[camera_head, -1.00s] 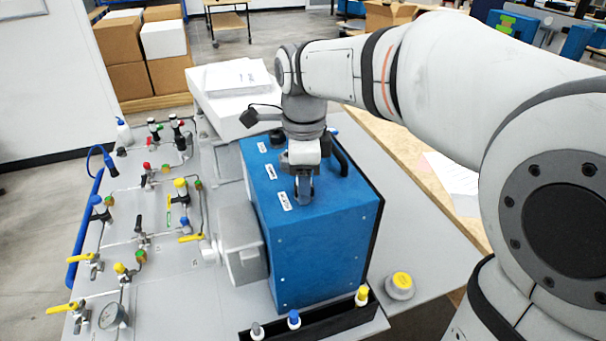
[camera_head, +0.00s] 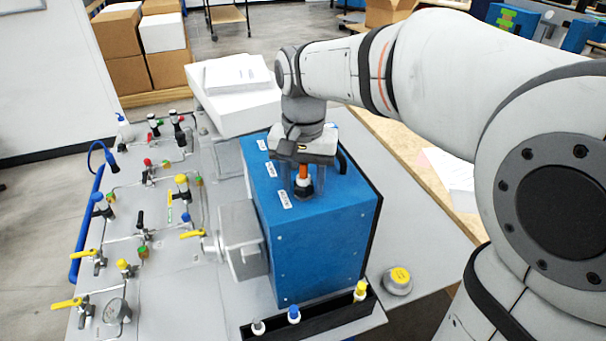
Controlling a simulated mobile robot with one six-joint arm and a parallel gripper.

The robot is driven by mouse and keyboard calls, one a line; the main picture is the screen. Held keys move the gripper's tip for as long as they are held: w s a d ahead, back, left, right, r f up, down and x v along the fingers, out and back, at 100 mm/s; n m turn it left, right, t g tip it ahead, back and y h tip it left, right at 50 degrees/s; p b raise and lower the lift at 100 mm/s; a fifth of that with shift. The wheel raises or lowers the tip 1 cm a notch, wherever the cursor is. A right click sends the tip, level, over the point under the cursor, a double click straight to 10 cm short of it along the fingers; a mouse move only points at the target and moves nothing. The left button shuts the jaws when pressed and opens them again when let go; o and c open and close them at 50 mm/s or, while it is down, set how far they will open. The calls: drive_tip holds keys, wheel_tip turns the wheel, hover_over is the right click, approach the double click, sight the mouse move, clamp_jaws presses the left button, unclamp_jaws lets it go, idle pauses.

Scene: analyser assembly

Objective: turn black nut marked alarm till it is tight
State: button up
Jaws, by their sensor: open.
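The blue analyser box (camera_head: 320,240) stands on the grey bench panel. Its top carries several white labels, too small to read surely. A black nut (camera_head: 304,192) sits on the near part of the top, beside the nearest label (camera_head: 285,199). A white collar and an orange cable or stem (camera_head: 303,171) rise from the nut. My gripper (camera_head: 304,184) points down over it with its fingers spread, one on either side of the stem and nut. I cannot tell whether a finger touches the nut. My gripper and wrist hide the box top behind them.
A black handle (camera_head: 342,161) is at the box's right edge. Valves and pipes (camera_head: 140,220) fill the panel at left. A black tray (camera_head: 330,313) with small bottles lies in front. A yellow-topped grey knob (camera_head: 398,280) stands right of the tray.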

drive_tip(key=n, duration=0.3)
drive_tip(key=c, duration=0.9)
drive_tip(key=m, duration=0.7)
drive_tip(key=shift+p, duration=0.4)
drive_tip(key=o, duration=0.9)
